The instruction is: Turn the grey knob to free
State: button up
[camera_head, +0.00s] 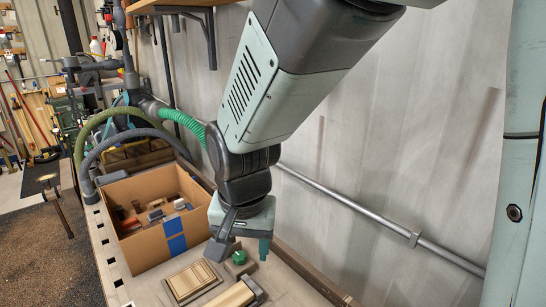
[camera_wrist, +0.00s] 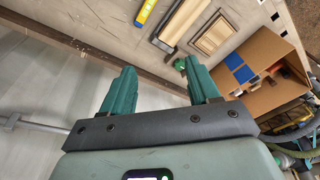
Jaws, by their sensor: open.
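My gripper (camera_head: 241,248) hangs over the bench beside the wall, its two fingers apart with nothing between them; in the wrist view (camera_wrist: 159,72) the green fingers are also spread. I cannot make out a grey knob in either view, nor any marking for free.
A slatted wooden panel (camera_head: 192,282) and a wooden bar (camera_head: 232,296) with a dark end lie nearby. An open cardboard box (camera_head: 150,242) of blocks stands left of my gripper. A yellow-and-blue item (camera_wrist: 146,12) shows in the wrist view. A wall rail (camera_head: 350,205) runs behind.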

jog(key=s+a+f+g, duration=0.1)
jog(key=s+a+f, duration=0.2)
jog(key=a+f, duration=0.4)
jog(key=s+a+f+g, duration=0.1)
jog(key=s+a+f, duration=0.3)
jog(key=f, duration=0.5)
jog(key=shift+h, duration=0.4)
jog(key=f, duration=0.3)
jog(key=w+f, duration=0.1)
jog(key=f, duration=0.6)
jog(key=shift+w+a+f, duration=0.15)
jog(key=shift+a+f, duration=0.1)
jog(key=c, duration=1)
jog(key=shift+c, duration=0.2)
